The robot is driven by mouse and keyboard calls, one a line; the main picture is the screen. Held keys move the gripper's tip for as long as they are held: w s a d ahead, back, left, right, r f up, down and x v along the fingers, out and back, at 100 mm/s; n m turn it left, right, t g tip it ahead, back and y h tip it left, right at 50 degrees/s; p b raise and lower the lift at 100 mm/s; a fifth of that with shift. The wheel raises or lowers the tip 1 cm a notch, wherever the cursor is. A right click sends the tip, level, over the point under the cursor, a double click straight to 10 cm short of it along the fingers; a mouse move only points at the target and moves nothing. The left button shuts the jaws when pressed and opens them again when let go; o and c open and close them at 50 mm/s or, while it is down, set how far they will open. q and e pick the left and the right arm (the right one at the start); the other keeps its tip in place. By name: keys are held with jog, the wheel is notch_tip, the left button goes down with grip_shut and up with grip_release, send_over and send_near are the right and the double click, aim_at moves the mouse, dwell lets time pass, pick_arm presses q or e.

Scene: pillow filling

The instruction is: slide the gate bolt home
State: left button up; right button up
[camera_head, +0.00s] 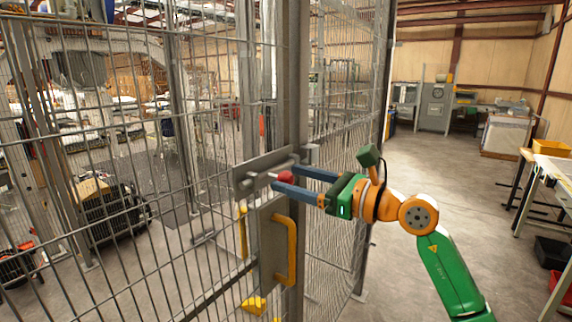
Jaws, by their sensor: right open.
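The gate (130,150) is a wire mesh panel in a grey frame, filling the left and middle of the head view. A grey bolt plate (262,168) is fixed near the gate's edge, with a bolt and a red knob (285,177) on it. My right gripper (286,178) comes in from the right with its two blue fingers apart, one above and one below the red knob. I cannot tell whether the fingers touch the knob. A yellow handle (287,250) on a grey plate sits below the bolt. My left gripper is not in view.
Grey posts (293,80) and more mesh fence (340,130) stand beside the gate. Behind the mesh is a dark machine (115,215). A table with a yellow bin (551,148) stands at the far right. The floor (430,180) behind my right arm is largely clear.

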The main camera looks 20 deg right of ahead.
jog(key=shift+x, duration=1.3)
jog(key=shift+s+f, duration=0.15)
jog(key=shift+s, duration=0.15)
jog(key=c, duration=0.7)
grip_shut()
